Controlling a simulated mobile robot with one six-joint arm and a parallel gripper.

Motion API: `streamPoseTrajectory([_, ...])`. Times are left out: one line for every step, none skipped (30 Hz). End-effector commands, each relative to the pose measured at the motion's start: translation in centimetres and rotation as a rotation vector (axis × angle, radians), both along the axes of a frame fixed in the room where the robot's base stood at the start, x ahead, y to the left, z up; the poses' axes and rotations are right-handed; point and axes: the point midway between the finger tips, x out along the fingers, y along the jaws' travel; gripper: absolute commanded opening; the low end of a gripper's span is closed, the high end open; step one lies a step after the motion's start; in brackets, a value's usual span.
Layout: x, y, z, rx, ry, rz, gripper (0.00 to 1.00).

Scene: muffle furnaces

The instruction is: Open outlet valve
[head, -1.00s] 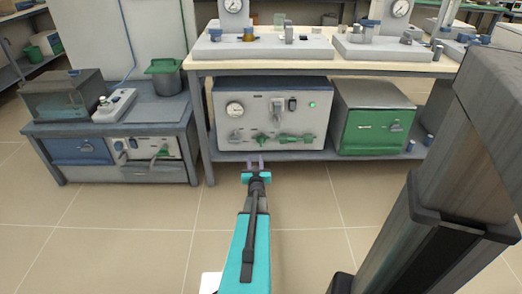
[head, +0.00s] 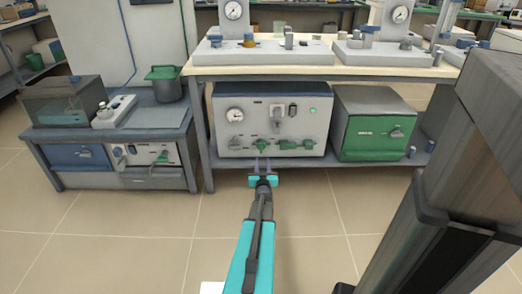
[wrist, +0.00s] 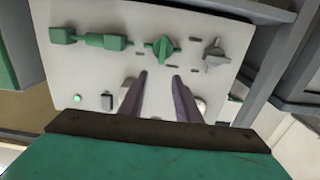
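A pale box unit with a control panel (head: 310,128) sits on the lower shelf. A row of fittings runs low on its panel: a grey knob (head: 236,143), a green star-shaped knob (head: 261,147) and a green bar-like fitting (head: 297,145). Which one is the outlet valve cannot be read. My gripper (head: 263,165) is open in front of the panel, below the green knob. In the wrist view, where the panel appears upside down, the green knob (wrist: 160,47) lies just beyond and between the fingertips (wrist: 160,75). The grey knob (wrist: 215,56) is to its right. Nothing is between the fingers.
A green-fronted furnace (head: 370,139) stands to the right on the same shelf. The shelf edge (head: 340,161) runs just under the panel. A table leg (head: 203,150) stands to the left, beside a lower bench (head: 150,114). The floor (head: 140,235) in front is clear.

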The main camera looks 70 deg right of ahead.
Motion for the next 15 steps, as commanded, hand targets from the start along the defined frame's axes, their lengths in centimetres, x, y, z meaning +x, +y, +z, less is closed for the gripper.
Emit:
streamPoseTrajectory([0.3, -0.6, -0.2, 0.000, 0.000, 0.000, 0.30])
streamPoseTrajectory([0.4, -0.9, -0.2, 0.000, 0.000, 0.000, 0.30])
streamPoseTrajectory([0.5, -1.3, -0.2, 0.001, 0.000, 0.000, 0.30])
streamPoseTrajectory([0.6, -1.6, -0.3, 0.001, 0.000, 0.000, 0.30])
streamPoseTrajectory([0.8, -1.9, -0.3, 0.001, 0.000, 0.000, 0.30])
streamPoseTrajectory([0.9, -2.3, -0.3, 0.000, 0.000, 0.000, 0.30])
streamPoseTrajectory([1.0, -2.6, -0.2, 0.000, 0.000, 0.000, 0.30])
streamPoseTrajectory([1.1, -2.9, -0.2, 0.000, 0.000, 0.001, 0.30])
streamPoseTrajectory([1.3, -3.3, -0.2, -0.001, 0.000, 0.001, 0.30])
streamPoseTrajectory([1.4, -3.6, -0.2, 0.000, 0.000, 0.001, 0.30])
streamPoseTrajectory([1.5, -3.8, -0.2, 0.000, 0.000, 0.000, 0.30])
streamPoseTrajectory([1.7, -4.2, -0.3, 0.001, 0.000, 0.000, 0.30])
streamPoseTrajectory([1.8, -4.5, -0.3, 0.001, 0.000, 0.000, 0.30])
streamPoseTrajectory([1.9, -4.8, -0.3, 0.001, 0.000, 0.000, 0.30])
streamPoseTrajectory([2.0, -5.2, -0.3, 0.001, 0.000, 0.000, 0.30])
